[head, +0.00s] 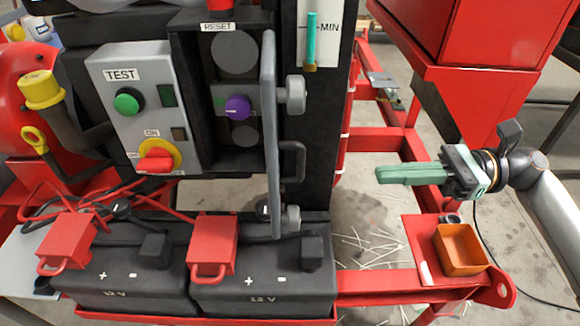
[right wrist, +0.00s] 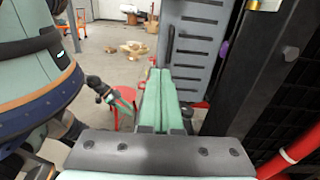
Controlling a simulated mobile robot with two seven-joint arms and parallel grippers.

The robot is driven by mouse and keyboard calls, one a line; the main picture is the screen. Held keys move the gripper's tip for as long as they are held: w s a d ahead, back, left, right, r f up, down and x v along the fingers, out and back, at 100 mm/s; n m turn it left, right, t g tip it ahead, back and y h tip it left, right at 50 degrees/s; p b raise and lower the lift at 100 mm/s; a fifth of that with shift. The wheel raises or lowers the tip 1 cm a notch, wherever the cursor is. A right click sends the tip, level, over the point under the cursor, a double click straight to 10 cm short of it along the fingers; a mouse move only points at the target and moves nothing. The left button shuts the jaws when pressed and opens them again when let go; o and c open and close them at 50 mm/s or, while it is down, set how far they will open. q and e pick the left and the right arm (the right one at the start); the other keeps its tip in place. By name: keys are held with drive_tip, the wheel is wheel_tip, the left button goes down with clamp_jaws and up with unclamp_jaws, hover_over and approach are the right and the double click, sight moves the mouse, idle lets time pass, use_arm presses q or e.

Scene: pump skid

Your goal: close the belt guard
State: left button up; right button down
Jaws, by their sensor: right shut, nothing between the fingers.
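The belt guard (head: 270,130) is a grey panel seen nearly edge-on in the head view. It stands swung open from the dark housing (head: 235,85), whose round grey discs are exposed. Two grey knobs (head: 295,95) and a black handle (head: 293,160) are on its right face. The right wrist view shows a slotted grey panel (right wrist: 192,50), which looks like the guard. My right gripper (head: 380,175) is shut and empty, to the right of the guard and apart from it, fingers pointing left. What looks like my left gripper (right wrist: 120,98) is small in the right wrist view.
A grey control box (head: 150,110) with a green button and red switch stands left of the housing. Two black batteries (head: 262,293) sit below. An orange bin (head: 460,250) is on the red frame under my right gripper. A red cabinet (head: 470,60) is behind it.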

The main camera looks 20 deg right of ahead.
drive_tip(key=p, duration=0.2)
approach(302, 179)
drive_tip(key=a+r, duration=0.2)
drive_tip(key=a, duration=0.1)
use_arm(q)
drive_tip(key=shift+s+a+r+y+p, duration=0.15)
drive_tip(key=shift+s+a+r+p, duration=0.15)
drive_tip(key=shift+s+a+p, duration=0.15)
drive_tip(key=shift+s+a+r+y+p, duration=0.15)
drive_tip(key=shift+s+a+r+p, duration=0.2)
drive_tip(key=shift+s+a, duration=0.2)
use_arm(e)
drive_tip(key=x, duration=0.7)
drive_tip(key=shift+s+a+f, duration=0.15)
drive_tip(key=shift+s+a, duration=0.05)
drive_tip(key=shift+s, duration=0.2)
use_arm(q)
drive_tip(key=shift+w+a+f, duration=0.1)
drive_tip(key=shift+a+f, duration=0.05)
use_arm(e)
drive_tip(key=shift+a, duration=0.15)
